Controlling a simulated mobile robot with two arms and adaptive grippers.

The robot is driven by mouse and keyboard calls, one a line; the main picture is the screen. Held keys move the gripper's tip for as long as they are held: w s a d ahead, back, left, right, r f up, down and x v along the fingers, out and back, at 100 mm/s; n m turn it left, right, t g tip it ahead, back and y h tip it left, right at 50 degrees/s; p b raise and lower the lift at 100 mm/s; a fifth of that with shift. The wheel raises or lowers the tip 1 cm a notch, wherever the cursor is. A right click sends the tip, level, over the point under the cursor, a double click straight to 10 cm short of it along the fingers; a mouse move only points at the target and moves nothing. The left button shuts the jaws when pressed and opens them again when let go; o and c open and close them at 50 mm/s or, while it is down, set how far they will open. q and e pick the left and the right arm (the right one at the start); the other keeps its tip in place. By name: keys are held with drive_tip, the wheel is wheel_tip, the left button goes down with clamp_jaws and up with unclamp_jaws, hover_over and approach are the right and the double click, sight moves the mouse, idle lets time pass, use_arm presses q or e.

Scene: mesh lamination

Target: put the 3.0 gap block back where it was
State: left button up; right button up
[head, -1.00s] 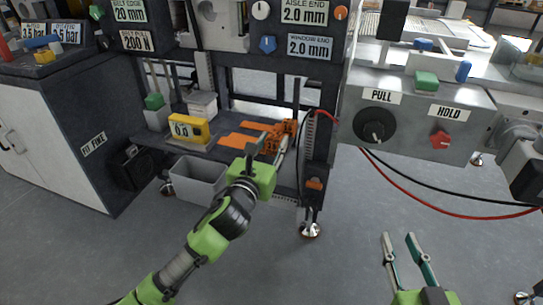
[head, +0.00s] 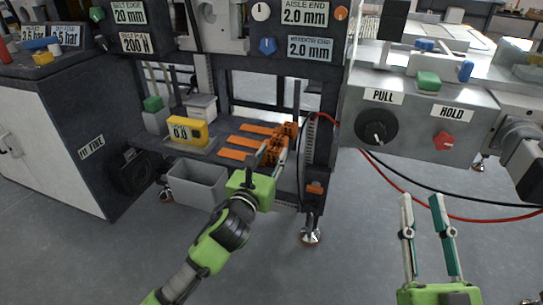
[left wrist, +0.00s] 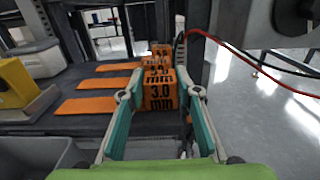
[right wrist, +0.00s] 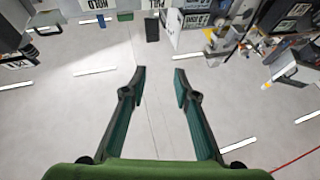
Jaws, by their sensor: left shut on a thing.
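In the head view the block (head: 270,156) is partly hidden by my left gripper (head: 268,160). I cannot tell whether the block bears fully on the shelf. My right gripper (head: 423,215) is open and empty over the floor.
Other orange blocks (left wrist: 158,68) stand close behind. Flat orange strips (head: 237,154) lie to their left. A yellow gauge (head: 187,131) and a grey bin (head: 198,184) are further left. A dark post (head: 318,160) stands close on the right; red and black cables hang beyond.

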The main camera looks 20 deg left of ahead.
use_arm(q)
drive_tip(key=o, duration=1.2)
drive_tip(key=shift+f, duration=0.1)
drive_tip(key=shift+c, duration=0.2)
